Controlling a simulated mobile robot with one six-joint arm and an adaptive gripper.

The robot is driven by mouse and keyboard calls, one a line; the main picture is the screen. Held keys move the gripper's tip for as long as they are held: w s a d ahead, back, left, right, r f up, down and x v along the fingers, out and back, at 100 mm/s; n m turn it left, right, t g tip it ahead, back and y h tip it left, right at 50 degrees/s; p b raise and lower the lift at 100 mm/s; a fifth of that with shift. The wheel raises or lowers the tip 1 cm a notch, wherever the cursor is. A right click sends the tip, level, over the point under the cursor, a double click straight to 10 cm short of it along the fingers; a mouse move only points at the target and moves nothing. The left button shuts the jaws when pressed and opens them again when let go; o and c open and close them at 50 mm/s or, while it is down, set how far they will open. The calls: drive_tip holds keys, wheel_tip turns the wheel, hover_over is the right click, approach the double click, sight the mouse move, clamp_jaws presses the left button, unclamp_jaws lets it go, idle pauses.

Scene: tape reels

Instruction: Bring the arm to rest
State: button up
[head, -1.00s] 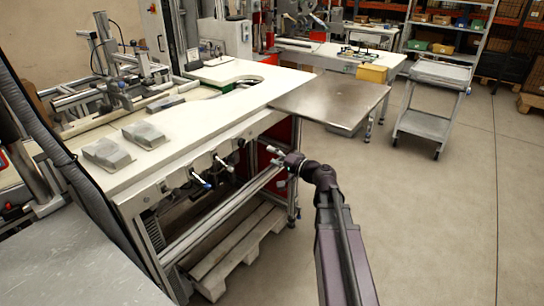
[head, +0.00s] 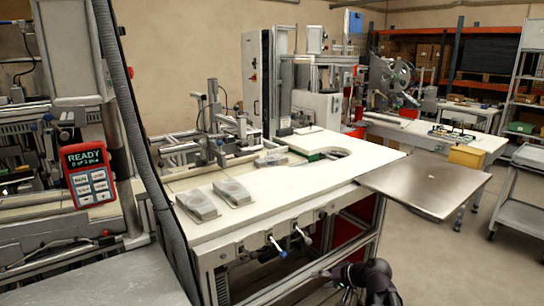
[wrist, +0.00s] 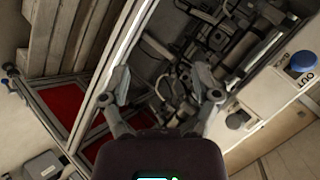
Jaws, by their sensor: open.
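My gripper (wrist: 166,86) is open in the wrist view, with its two fingers spread apart and nothing between them. Behind the fingers are metal frame bars and dark fittings. In the head view my dark arm shows only at the bottom edge, with the gripper (head: 330,274) at its left end, small and partly cut off. It is in front of the white workbench (head: 300,178), below the level of its top.
Two grey blocks (head: 234,191) lie on the bench top. A steel plate (head: 425,184) juts from its right end. A red handheld panel reading READY (head: 88,174) is at the left. A grey cart (head: 522,190) stands at the right, with open floor (head: 450,262) before it.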

drive_tip(key=s+d+f+n+g+h, duration=0.2)
drive_tip(key=s+f+g+h, duration=0.45)
drive_tip(key=s+h, duration=0.4)
wheel_tip(320, 180, up, 20)
drive_tip(key=s+y+p, duration=0.1)
drive_tip(key=y+p, duration=0.1)
drive_tip(key=p, duration=1.9)
drive_tip(key=shift+a+r, duration=0.2)
drive_tip(key=shift+r, duration=0.05)
